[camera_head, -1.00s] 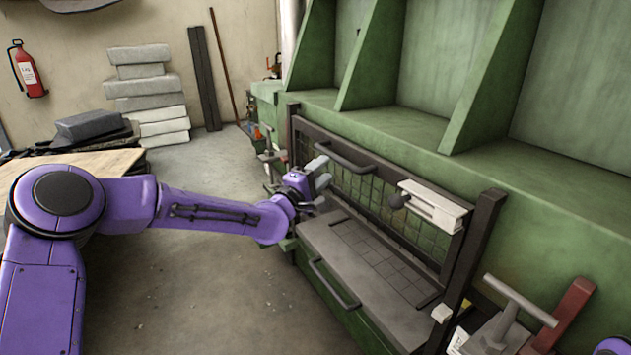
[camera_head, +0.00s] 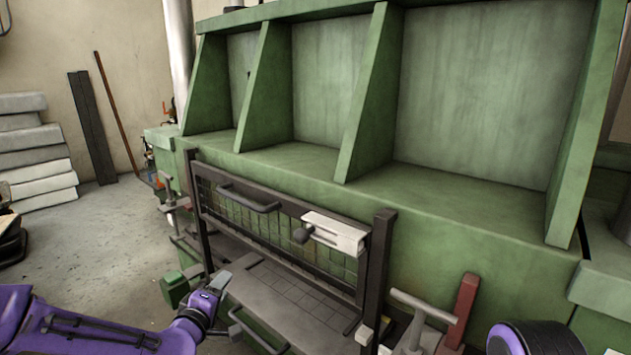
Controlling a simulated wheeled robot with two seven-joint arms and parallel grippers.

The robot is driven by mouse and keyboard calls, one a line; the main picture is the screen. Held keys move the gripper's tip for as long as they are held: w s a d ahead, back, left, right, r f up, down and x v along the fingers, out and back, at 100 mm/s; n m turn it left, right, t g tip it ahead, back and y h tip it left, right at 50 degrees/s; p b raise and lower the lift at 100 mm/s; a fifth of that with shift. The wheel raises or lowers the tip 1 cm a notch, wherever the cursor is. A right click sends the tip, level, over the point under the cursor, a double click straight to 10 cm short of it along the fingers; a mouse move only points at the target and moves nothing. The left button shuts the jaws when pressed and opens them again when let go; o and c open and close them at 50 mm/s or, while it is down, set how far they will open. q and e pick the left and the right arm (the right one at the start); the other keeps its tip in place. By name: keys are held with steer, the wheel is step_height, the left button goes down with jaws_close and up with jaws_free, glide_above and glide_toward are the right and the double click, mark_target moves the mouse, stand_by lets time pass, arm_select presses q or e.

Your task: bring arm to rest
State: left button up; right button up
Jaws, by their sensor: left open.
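My left arm (camera_head: 90,325) is purple and comes in from the lower left. My left gripper (camera_head: 222,283) is open and empty, with grey fingers. It is in front of the left end of the machine's grey ledge (camera_head: 290,305), near the dark left post; I cannot tell whether it touches anything. Of my right arm only a purple and black rounded part (camera_head: 515,340) shows at the bottom right. My right gripper is out of view.
A green machine (camera_head: 480,215) with open bays fills the middle and right. A mesh guard (camera_head: 270,228) with dark handles stands above the ledge. A grey T-handle (camera_head: 423,305) and a red post (camera_head: 463,300) stand at the lower right.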

arm_select(q)
steer(key=s+f+m+g+y, duration=0.1)
steer(key=s+f+g, duration=0.1)
steer(key=s+f, duration=0.4)
steer(key=s+f+m+g, duration=0.1)
steer(key=s+f+g, duration=0.15)
steer(key=f, duration=0.55)
steer(key=s+a+f+m+g+y, duration=0.1)
steer(key=s+f, duration=0.4)
steer(key=s, duration=0.5)
steer(key=s+a+f+m+g+y+p, duration=0.1)
steer(key=s+a+f+m+g, duration=0.1)
steer(key=s, duration=0.9)
steer(key=s+a+f+m+g+y, duration=0.1)
steer(key=s+a+f+g+y, duration=0.1)
steer(key=s+f+g, duration=0.3)
steer(key=s+a+f, duration=0.1)
steer(key=s+f, duration=0.2)
steer(key=s, duration=0.3)
steer(key=shift+a+f+m, duration=0.2)
steer(key=shift+m, duration=0.1)
steer(key=shift+g, duration=0.25)
